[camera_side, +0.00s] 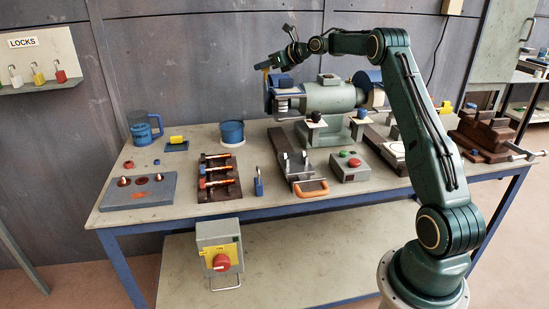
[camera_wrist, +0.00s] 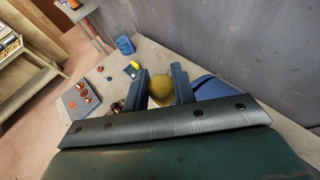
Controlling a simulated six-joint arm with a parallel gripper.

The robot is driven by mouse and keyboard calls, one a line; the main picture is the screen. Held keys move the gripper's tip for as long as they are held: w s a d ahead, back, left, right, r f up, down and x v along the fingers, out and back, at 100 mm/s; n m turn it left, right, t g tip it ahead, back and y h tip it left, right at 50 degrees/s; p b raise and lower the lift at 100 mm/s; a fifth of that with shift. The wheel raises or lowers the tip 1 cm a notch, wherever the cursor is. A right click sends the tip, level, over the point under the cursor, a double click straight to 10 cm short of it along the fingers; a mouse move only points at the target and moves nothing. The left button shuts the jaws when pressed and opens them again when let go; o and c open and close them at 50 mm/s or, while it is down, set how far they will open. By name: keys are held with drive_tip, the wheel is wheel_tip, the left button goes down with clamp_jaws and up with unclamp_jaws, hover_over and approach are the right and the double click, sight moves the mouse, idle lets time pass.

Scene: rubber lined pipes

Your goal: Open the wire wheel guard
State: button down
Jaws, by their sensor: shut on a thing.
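A bench grinder (camera_side: 328,96) stands at the back of the table. The blue wire wheel guard (camera_side: 270,97) is at its left end, under my gripper, and part of it is hidden. My gripper (camera_side: 271,64) is above that left end. A blue surface, likely the guard (camera_wrist: 212,88), lies just right of the fingers. How the knob joins the guard is hidden.
A blue tub (camera_side: 231,132) and a blue mug (camera_side: 143,130) stand left of the grinder. The grey wall is close behind.

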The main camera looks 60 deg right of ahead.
drive_tip(key=shift+w+a+m+h, duration=0.3)
drive_tip(key=shift+w+m+h, duration=0.2)
drive_tip(key=shift+m+h, duration=0.15)
drive_tip(key=shift+w+a+m+h, duration=0.3)
drive_tip(key=shift+w+m+h, duration=0.2)
drive_tip(key=shift+h, duration=0.25)
drive_tip(key=c, duration=1.1)
unclamp_jaws()
drive_tip(key=shift+c, duration=0.2)
drive_tip(key=shift+s, duration=0.1)
drive_tip(key=v, duration=1.3)
drive_tip(key=shift+s+a+r, duration=0.1)
drive_tip(key=shift+s+r, duration=0.15)
drive_tip(key=shift+s, duration=0.05)
